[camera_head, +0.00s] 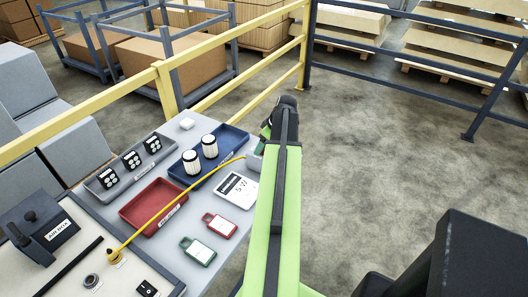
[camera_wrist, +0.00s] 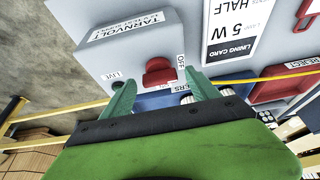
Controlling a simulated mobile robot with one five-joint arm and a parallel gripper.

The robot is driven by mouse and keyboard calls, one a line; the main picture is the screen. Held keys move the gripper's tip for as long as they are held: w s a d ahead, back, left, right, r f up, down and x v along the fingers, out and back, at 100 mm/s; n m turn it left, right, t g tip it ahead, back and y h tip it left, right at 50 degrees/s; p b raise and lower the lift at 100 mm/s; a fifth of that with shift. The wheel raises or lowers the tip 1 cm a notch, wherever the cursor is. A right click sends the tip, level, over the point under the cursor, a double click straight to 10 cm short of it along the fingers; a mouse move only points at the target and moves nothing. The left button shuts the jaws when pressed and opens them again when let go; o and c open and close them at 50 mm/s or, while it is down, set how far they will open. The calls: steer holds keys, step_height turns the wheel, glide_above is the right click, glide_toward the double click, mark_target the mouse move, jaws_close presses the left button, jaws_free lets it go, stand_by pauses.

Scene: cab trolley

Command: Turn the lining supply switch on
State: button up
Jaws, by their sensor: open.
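In the wrist view a grey supply box (camera_wrist: 115,45) carries a red switch knob (camera_wrist: 159,72). An OFF label (camera_wrist: 181,66) is to the knob's right and a LIVE label (camera_wrist: 111,76) to its left. Which label the knob points to is unclear. My gripper (camera_wrist: 159,82) is open, with one green finger on each side of the knob in the picture. I cannot tell whether the fingers touch it. In the head view the box (camera_head: 254,163) is mostly hidden by my arm, and the knob does not show.
A yellow cable (camera_head: 180,191) runs across the grey bench top to the box. A white card (camera_head: 237,190), a blue tray (camera_head: 178,172) with two white cylinders, and a red tray (camera_head: 150,205) are nearby. A yellow rail (camera_head: 110,88) runs behind.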

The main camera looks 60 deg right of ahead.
steer(key=shift+r, duration=0.1)
steer(key=c, duration=1.4)
steer(key=shift+a+m, duration=0.1)
steer(key=shift+m, duration=0.3)
steer(key=m, duration=0.1)
steer(key=m+h, duration=0.1)
steer(key=m, duration=0.1)
steer(key=shift+a+m+g+h, duration=0.15)
steer(key=shift+m+g+h, duration=0.15)
steer(key=m, duration=0.2)
steer(key=m+h, duration=0.1)
steer(key=m, duration=0.1)
steer(key=shift+w+m+g+h, duration=0.1)
steer(key=shift+m+g+h, duration=0.2)
steer(key=shift+g, duration=0.1)
steer(key=m+g+h, duration=0.1)
steer(key=m, duration=0.3)
steer(key=shift+w, duration=0.1)
steer(key=shift+w+a+m+g, duration=0.1)
steer(key=shift+m+g, duration=1)
steer(key=shift+m, duration=1.4)
